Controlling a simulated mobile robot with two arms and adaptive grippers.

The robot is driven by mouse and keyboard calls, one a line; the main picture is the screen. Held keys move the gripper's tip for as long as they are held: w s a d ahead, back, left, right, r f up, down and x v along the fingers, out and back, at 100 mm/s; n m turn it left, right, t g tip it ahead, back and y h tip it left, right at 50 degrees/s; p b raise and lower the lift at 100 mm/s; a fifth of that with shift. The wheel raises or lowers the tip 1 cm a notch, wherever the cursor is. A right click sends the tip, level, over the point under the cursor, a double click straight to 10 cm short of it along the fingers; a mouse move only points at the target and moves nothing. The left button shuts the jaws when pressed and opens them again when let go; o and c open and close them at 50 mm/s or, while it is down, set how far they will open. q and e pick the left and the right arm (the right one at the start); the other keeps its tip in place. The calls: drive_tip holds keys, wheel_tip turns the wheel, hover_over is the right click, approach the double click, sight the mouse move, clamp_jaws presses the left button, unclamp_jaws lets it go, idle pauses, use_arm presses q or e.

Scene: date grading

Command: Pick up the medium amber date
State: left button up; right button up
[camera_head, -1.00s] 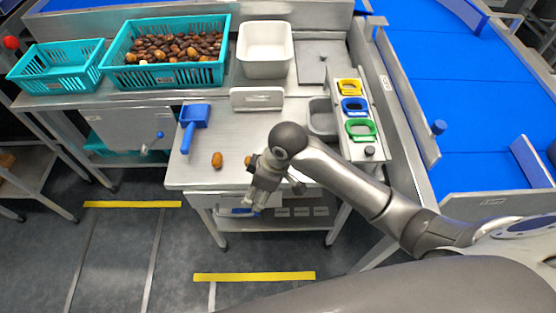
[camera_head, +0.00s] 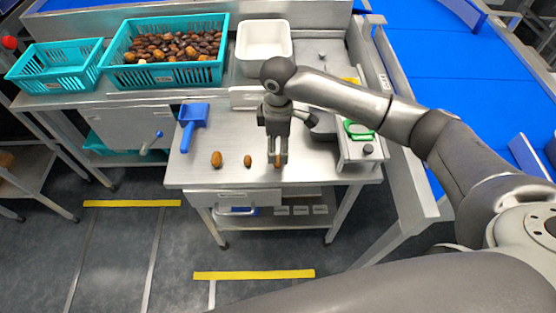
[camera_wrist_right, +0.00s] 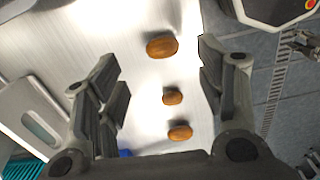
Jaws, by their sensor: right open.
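Three amber dates lie in a row on the steel table. The left one (camera_head: 216,159) looks largest and the middle one (camera_head: 248,161) smallest. The right one, which looks medium (camera_head: 278,163), is partly hidden behind my right gripper's fingers. My right gripper (camera_head: 277,158) points down over it, open and empty. In the right wrist view the medium date (camera_wrist_right: 162,45) is towards the top, between the spread fingers (camera_wrist_right: 160,78). The small date (camera_wrist_right: 172,96) and large date (camera_wrist_right: 180,132) show below it.
A blue scoop (camera_head: 192,125) lies left on the steel table (camera_head: 232,180). Teal crates (camera_head: 117,63), one filled with dates, and a white bin (camera_head: 264,67) stand behind. The table's front edge is close to the dates.

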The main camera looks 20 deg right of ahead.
sight(278, 161)
drive_tip(key=f, duration=0.6)
drive_tip(key=shift+a+f+p, duration=0.2)
drive_tip(key=shift+a+p, duration=0.1)
drive_tip(key=shift+p, duration=0.05)
drive_tip(key=shift+c, duration=0.4)
drive_tip(key=c, duration=0.7)
